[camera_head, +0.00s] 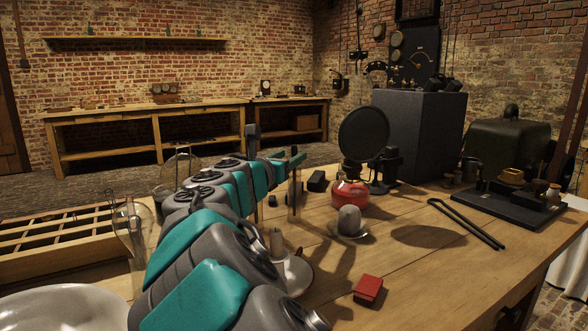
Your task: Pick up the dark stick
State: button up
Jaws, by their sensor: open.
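A long dark, thin object (467,222) lies flat on the wooden table at the right; two close, roughly parallel legs meet at its far left end. It is the clearest match for the dark stick, though I cannot be sure. My grey and teal arm reaches from the lower middle toward the table's far side. My gripper (291,182) is at its far end, open, well left of the dark object and apart from it.
A red-based round device (350,193), a grey dome on a dish (349,222) and a small red box (368,290) stand between my arm and the dark object. A black tray (510,203) is beyond it. A divided wooden crate (55,237) is at left. The front right table is clear.

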jog(key=x, duration=0.6)
jog(key=shift+r, duration=0.2)
grip_shut()
dwell(0.5)
